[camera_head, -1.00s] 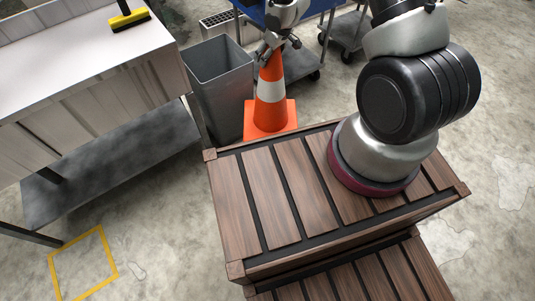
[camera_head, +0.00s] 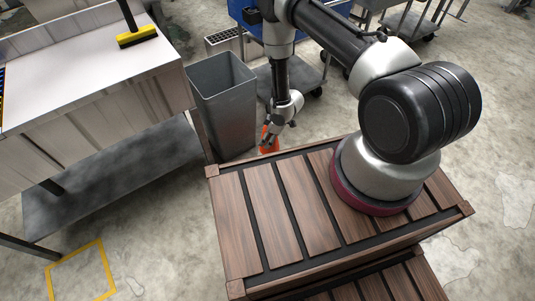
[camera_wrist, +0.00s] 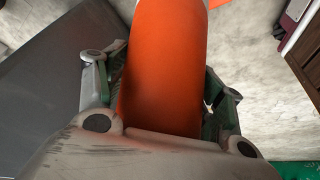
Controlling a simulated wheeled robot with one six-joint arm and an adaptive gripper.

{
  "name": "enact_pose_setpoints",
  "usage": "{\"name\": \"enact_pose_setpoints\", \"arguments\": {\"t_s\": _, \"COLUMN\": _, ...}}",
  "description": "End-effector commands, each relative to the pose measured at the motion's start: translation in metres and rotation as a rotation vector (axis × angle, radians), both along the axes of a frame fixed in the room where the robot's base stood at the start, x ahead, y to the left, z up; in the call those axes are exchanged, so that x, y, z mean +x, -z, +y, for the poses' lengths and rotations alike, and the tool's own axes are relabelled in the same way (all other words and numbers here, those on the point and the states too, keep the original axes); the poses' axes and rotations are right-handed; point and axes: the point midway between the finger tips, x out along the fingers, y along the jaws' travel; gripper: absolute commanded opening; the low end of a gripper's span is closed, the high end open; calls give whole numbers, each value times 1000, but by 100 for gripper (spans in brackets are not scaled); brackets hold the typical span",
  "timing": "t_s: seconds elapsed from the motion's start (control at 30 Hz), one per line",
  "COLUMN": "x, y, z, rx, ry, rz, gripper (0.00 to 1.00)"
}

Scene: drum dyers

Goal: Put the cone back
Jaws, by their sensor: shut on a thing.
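The orange cone (camera_head: 266,143) shows only as a small orange patch below my gripper (camera_head: 270,128) in the head view. The rest of it is hidden behind the gripper and the edge of my slatted wooden base. In the wrist view, the cone's smooth orange body (camera_wrist: 165,75) lies between both fingers of my gripper (camera_wrist: 163,85), which is shut on it. A bit of pale band shows at the top of that view. The cone's foot is hidden, so I cannot tell whether it touches the floor.
A grey bin (camera_head: 225,105) stands just left of the gripper. A metal workbench (camera_head: 110,90) with a yellow brush (camera_head: 137,37) is at left. A yellow square outline (camera_head: 75,253) marks clear floor at lower left. A blue cart (camera_head: 245,14) stands behind.

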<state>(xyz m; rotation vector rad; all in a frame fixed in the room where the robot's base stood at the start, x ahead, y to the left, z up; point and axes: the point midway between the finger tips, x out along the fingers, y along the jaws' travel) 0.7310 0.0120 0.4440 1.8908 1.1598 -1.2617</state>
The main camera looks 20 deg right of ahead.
Motion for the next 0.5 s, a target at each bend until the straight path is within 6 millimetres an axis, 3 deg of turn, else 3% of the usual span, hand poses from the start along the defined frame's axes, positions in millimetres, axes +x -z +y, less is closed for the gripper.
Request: {"name": "enact_pose_setpoints", "arguments": {"t_s": 0.5, "x": 1, "y": 55, "z": 0, "rx": 0, "ry": 1, "rz": -2, "gripper": 0}}
